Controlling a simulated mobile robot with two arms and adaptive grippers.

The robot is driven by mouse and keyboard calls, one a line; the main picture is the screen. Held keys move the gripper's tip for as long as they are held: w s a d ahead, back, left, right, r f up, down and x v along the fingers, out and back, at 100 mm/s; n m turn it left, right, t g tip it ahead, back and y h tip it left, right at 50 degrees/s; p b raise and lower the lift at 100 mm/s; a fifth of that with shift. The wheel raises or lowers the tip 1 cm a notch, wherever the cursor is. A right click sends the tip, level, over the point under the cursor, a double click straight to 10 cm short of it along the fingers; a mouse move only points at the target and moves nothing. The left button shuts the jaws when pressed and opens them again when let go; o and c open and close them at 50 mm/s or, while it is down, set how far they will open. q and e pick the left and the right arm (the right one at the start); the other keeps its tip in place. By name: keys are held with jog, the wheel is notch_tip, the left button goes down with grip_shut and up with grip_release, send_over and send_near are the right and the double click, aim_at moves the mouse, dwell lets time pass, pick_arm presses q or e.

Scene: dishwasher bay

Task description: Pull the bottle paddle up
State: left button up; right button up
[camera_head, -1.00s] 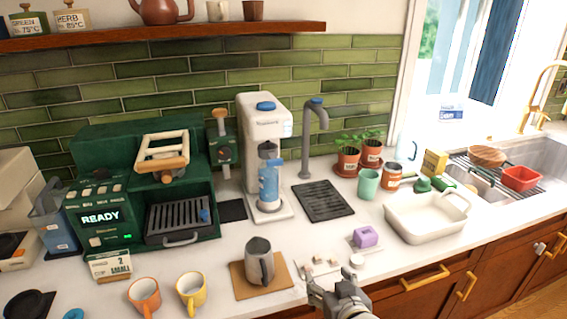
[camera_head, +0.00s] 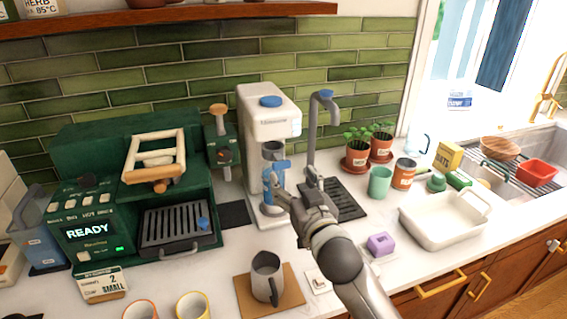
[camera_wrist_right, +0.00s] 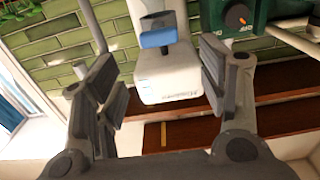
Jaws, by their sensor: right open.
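The white drink machine (camera_head: 268,117) stands against the tiled wall with a blue knob on top. On its front, below the grey nozzle, is a blue part (camera_head: 282,166), which looks like the bottle paddle. The blue part also shows in the right wrist view (camera_wrist_right: 158,38), upside down below the machine's head. My right gripper (camera_head: 290,192) is in front of the machine, and its fingers partly cover the blue part and base. In the right wrist view its fingers (camera_wrist_right: 160,85) are apart and empty, with the machine visible between them. My left gripper is out of view.
A grey tap (camera_head: 315,130) and a black drain mat (camera_head: 345,202) are right of the machine. A grey pitcher (camera_head: 267,277) stands on a board in front. The green coffee machine (camera_head: 150,185) is at left. A purple block (camera_head: 380,243) and white basin (camera_head: 440,228) are at right.

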aim_at(283, 165)
jog(key=x, duration=0.3)
jog(key=shift+w+a+p, duration=0.1)
jog(key=shift+w+p, duration=0.05)
jog(key=shift+p, duration=0.15)
jog(key=x, duration=0.3)
jog(key=shift+w+f+p, duration=0.1)
jog(key=shift+p, duration=0.2)
jog(key=shift+w+a, duration=0.1)
jog(key=shift+w, duration=0.3)
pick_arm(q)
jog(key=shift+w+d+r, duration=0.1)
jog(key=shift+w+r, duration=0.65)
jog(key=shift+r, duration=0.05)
pick_arm(e)
jog(key=shift+w, duration=0.15)
